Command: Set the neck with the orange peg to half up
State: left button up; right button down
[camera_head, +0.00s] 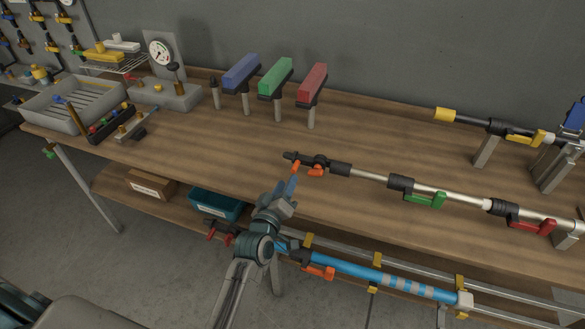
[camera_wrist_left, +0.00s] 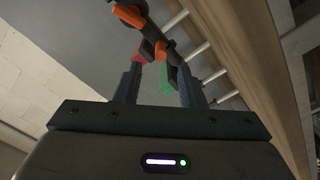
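A silver pole lies along the front of the bench, its dark jointed neck (camera_head: 320,162) at the left end. An orange peg (camera_head: 310,170) hangs from the neck, and a second orange piece (camera_head: 295,167) sits near the tip. In the left wrist view the dark neck (camera_wrist_left: 152,32) shows with an orange peg (camera_wrist_left: 160,49) just beyond my fingertips. My left gripper (camera_head: 290,187) is at the bench's front edge, below the neck's tip. In the left wrist view its two fingers (camera_wrist_left: 160,72) are apart. I cannot tell whether they touch the neck. My right gripper is out of view.
A green lever (camera_head: 425,200) and a red lever (camera_head: 530,226) sit further along the pole. A blue pole (camera_head: 385,279) with an orange lever (camera_head: 319,272) runs below the bench edge. Blue, green and red blocks stand behind. The middle bench top (camera_head: 225,140) is clear.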

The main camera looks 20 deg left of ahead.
aim_at(293, 171)
pick_arm(q)
jog(key=w+p, duration=0.1)
jog(key=w, duration=0.5)
jog(key=shift+d, duration=0.1)
grip_shut()
